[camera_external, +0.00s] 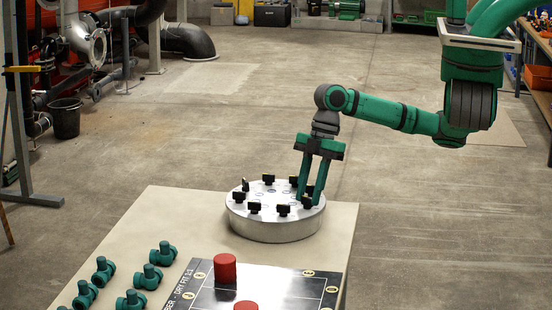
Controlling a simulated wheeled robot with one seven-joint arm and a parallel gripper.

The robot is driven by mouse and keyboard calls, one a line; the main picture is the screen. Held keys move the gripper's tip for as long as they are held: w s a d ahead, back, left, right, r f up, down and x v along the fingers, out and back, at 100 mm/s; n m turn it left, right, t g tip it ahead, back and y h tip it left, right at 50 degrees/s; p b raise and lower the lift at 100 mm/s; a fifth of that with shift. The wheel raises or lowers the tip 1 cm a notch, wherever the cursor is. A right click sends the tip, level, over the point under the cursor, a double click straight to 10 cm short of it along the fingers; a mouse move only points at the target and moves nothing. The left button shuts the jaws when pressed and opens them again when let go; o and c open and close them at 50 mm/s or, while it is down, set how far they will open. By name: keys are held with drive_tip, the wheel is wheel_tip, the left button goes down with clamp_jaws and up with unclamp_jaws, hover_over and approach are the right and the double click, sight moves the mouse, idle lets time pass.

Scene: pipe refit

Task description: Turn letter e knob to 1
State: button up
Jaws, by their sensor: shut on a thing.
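A round silver dial plate (275,229) lies on the pale table and carries several black knobs in a ring. My gripper (310,195) reaches down at the right side of the plate, its two green fingers shut on a black knob there. The knob between the fingers is mostly hidden. Other black knobs show at the front, such as one knob (283,210), and at the back, such as another knob (268,179). Letters and numbers beside the knobs are too small to read, so I cannot tell which knob is e or where it points.
Several green pipe fittings (148,277) stand on the pale table (190,215) at front left. A black and white board (283,281) with two red cylinders, one at the back (225,268), lies in front of the plate. Open floor surrounds the table.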

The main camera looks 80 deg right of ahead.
drive_tip(key=m+t+h, duration=0.1)
drive_tip(key=m, duration=0.2)
drive_tip(key=m+t, duration=0.1)
drive_tip(key=m, duration=0.2)
drive_tip(key=shift+s+a+m+h, duration=0.2)
drive_tip(key=shift+m+h, duration=0.1)
drive_tip(key=shift+h, duration=0.1)
idle(0.4)
drive_tip(key=o, duration=1)
drive_tip(key=shift+o, duration=0.2)
drive_tip(key=shift+r, duration=0.1)
drive_tip(key=v, duration=1)
drive_tip(key=shift+r, duration=0.35)
drive_tip(key=shift+d+f, duration=0.1)
drive_tip(key=shift+d, duration=0.05)
